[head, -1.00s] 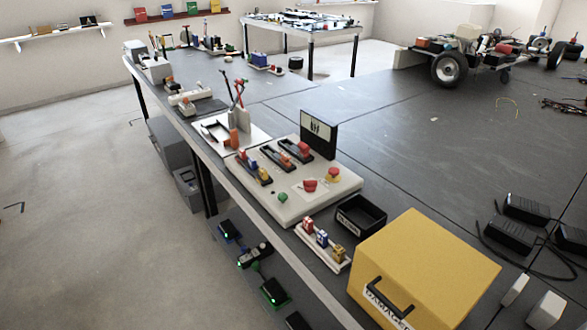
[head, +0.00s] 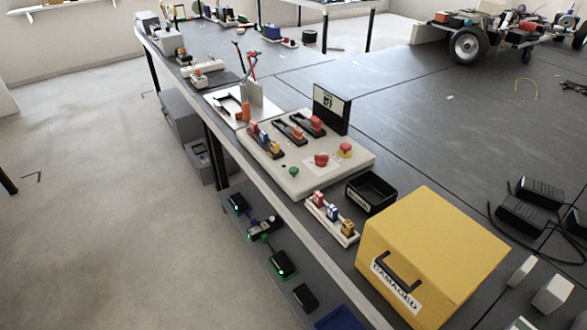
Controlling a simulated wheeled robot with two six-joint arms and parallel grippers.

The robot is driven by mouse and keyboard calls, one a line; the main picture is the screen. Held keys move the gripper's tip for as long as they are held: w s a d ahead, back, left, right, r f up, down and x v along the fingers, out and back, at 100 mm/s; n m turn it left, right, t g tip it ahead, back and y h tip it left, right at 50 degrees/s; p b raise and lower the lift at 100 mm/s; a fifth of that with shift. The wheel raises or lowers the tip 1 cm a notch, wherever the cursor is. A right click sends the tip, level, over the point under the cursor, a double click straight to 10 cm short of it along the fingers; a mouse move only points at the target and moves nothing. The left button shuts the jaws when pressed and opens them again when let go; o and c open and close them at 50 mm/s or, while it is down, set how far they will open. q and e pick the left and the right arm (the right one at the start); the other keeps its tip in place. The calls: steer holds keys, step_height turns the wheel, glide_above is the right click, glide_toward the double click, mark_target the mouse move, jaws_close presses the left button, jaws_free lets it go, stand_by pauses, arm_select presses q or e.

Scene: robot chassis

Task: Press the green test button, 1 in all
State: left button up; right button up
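The small green button (head: 294,171) sits near the front edge of a pale test panel (head: 272,179) on the long bench. A red button (head: 321,160) and a red-and-yellow emergency-stop style button (head: 345,150) are on the same panel, to its right. Red, blue and yellow connectors sit in black holders at the panel's back left. A black sign (head: 331,109) stands upright behind the panel. Neither of my grippers shows in the head view.
A yellow box (head: 440,246) labelled DAMAGED, an open black bin (head: 371,192) and a white strip with small fuses (head: 332,219) stand right of the panel. Chargers with green lights lie on a lower shelf (head: 283,263). Open floor (head: 100,220) lies to the left.

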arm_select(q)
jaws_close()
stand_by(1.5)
